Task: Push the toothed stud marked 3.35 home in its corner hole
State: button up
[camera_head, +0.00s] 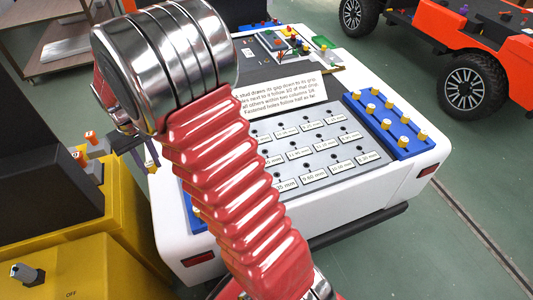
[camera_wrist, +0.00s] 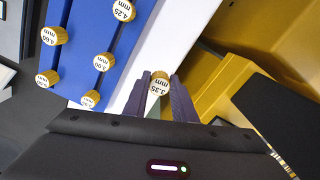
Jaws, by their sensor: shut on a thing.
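The stud marked 3.35 (camera_wrist: 158,86) is yellow-gold with a white label on its head. In the wrist view my gripper (camera_wrist: 162,94) is shut on it, with one dark finger on each side. The stud shows in front of a white strip of the cart body, beside the blue rack (camera_wrist: 84,50). Its toothed lower part is hidden. The grey panel (camera_head: 272,195) has several labelled holes; I cannot tell which is the corner hole.
Several studs, among them 4.25 (camera_wrist: 122,9), 4.60 (camera_wrist: 53,36) and 3.90 (camera_wrist: 104,62), stand in the blue rack near my gripper. Another blue rack (camera_head: 400,145) holds studs at the cart's right. A yellow machine (camera_head: 75,245) stands close to the left. An instruction card (camera_head: 285,98) stands behind the panel.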

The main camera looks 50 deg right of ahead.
jog(key=s+d+r+m, duration=0.1)
jog(key=s+d+m, duration=0.4)
jog(key=d, duration=0.5)
jog(key=m, duration=0.8)
send_near(277, 168)
jog(key=s+a, duration=0.2)
jog(key=shift+w+a+r, duration=0.2)
jog(key=shift+w+r, duration=0.05)
jog(key=shift+r, duration=0.2)
jog(key=shift+a, duration=0.1)
jog(key=shift+s+f, duration=0.1)
jog(key=shift+f, duration=2.15)
jog(key=shift+f, duration=1.35)
jog(key=o, duration=1.1)
